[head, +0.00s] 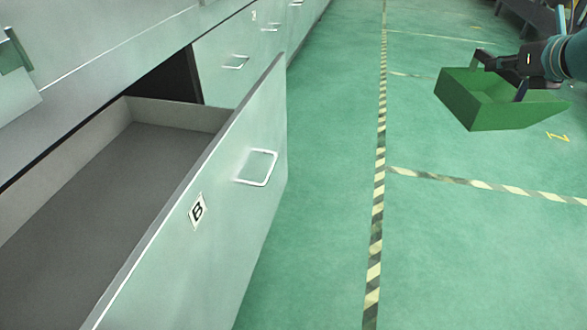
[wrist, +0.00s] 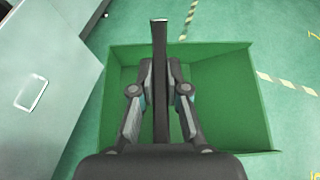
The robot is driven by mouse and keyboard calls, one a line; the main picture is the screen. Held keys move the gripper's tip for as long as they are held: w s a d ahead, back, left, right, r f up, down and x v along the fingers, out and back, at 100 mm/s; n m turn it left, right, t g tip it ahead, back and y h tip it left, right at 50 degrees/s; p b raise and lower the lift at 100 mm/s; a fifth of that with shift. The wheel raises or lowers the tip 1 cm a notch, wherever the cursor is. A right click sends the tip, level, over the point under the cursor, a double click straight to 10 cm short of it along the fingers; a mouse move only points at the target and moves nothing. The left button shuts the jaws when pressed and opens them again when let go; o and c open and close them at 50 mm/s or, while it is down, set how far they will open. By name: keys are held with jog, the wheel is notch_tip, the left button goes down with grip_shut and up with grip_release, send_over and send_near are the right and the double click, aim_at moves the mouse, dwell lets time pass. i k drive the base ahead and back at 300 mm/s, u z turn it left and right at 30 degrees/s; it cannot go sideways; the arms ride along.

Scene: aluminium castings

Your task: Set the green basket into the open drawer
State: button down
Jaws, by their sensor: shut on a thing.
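The green basket (head: 480,108) hangs in the air at the upper right of the head view, over the floor and well to the right of the open drawer. My gripper (head: 482,57) is shut on the basket's handle. In the wrist view the basket (wrist: 235,95) lies below my gripper (wrist: 161,75), whose fingers close on the dark handle bar from both sides. The basket looks empty where its inside shows. The open drawer (head: 120,185) is pulled out at the left, marked B on its front, with an empty grey inside. Its near end runs out of the picture.
The cabinet (head: 215,50) with more closed drawers and handles stands at the left and back. The drawer front (head: 235,200) is a tall wall between basket and drawer. Striped floor tape (head: 378,200) crosses the clear green floor. Dark objects (head: 520,15) stand at the top right.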

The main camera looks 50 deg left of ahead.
aim_at(90, 266)
jog(key=u, duration=0.05)
jog(key=k, duration=1.95)
jog(key=u, duration=0.8)
